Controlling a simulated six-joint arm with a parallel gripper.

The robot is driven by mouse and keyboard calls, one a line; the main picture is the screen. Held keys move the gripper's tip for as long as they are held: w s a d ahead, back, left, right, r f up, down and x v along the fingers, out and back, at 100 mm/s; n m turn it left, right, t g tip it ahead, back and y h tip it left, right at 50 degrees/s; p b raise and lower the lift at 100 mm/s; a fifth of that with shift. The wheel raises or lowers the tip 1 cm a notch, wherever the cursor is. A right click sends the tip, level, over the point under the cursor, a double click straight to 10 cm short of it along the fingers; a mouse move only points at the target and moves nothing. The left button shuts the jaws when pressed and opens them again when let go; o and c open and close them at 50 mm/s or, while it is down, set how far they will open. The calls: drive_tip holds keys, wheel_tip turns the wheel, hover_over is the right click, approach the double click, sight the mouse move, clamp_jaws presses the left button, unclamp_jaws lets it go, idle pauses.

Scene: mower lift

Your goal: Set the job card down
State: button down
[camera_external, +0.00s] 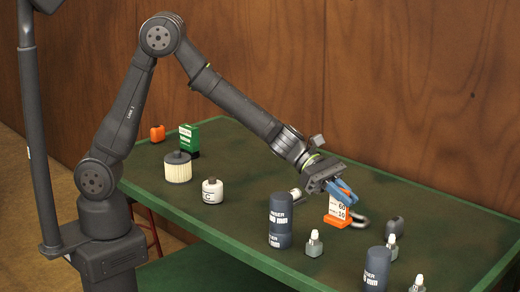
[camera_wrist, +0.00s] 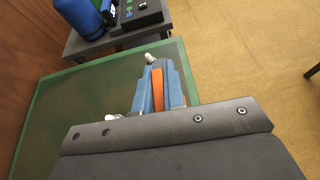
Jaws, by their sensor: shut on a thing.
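The job card (camera_external: 340,212) is orange and white with dark print. It hangs upright below my gripper (camera_external: 341,192) in the external view, close above the green table or touching it; I cannot tell which. My gripper's blue fingers are shut on its upper part. In the wrist view, the card's orange edge (camera_wrist: 158,88) shows between the two blue fingers (camera_wrist: 159,92), and the rest of it is hidden.
A grey metal loop (camera_external: 359,219) is right beside the card. Dark cylinders (camera_external: 280,222) (camera_external: 376,270), small grey bottles with white tips (camera_external: 314,244) and a dark cap (camera_external: 395,225) stand nearby. A white canister (camera_external: 212,191), filter (camera_external: 177,168) and green box (camera_external: 190,138) stand left. The green table's (camera_external: 440,205) back right is clear.

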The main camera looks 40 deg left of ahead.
drive_tip(key=w+a+n+t+y, duration=0.1)
drive_tip(key=w+a+n+t, duration=0.35)
drive_tip(key=w+a, duration=1.55)
drive_tip(key=w+a+n+t+y, duration=0.1)
drive_tip(key=w+a+n+t, duration=0.15)
drive_tip(key=a, duration=1.05)
drive_tip(key=w+a+n+t+y, duration=0.2)
drive_tip(key=w+a, duration=0.1)
drive_tip(key=a, duration=1)
drive_tip(key=s+a+n+t+y, duration=0.2)
drive_tip(key=s+a, duration=0.1)
drive_tip(key=a, duration=1)
drive_tip(key=s+a+n+t+y, duration=0.2)
drive_tip(key=a+n, duration=0.1)
drive_tip(key=a, duration=1.1)
drive_tip(key=s+a+n+y, duration=0.4)
drive_tip(key=s+a+y, duration=0.2)
drive_tip(key=s+a, duration=1.05)
drive_tip(key=shift+t, duration=0.4)
drive_tip(key=shift+w+a+f, duration=0.15)
drive_tip(key=shift+a+f, duration=0.15)
drive_tip(key=shift+f, duration=2.4)
drive_tip(key=shift+w+a+f, duration=0.2)
drive_tip(key=shift+a+f, duration=0.1)
drive_tip(key=shift+f, duration=2.4)
drive_tip(key=shift+w+a+f, duration=0.15)
drive_tip(key=shift+a+f, duration=0.15)
drive_tip(key=shift+f, duration=2.4)
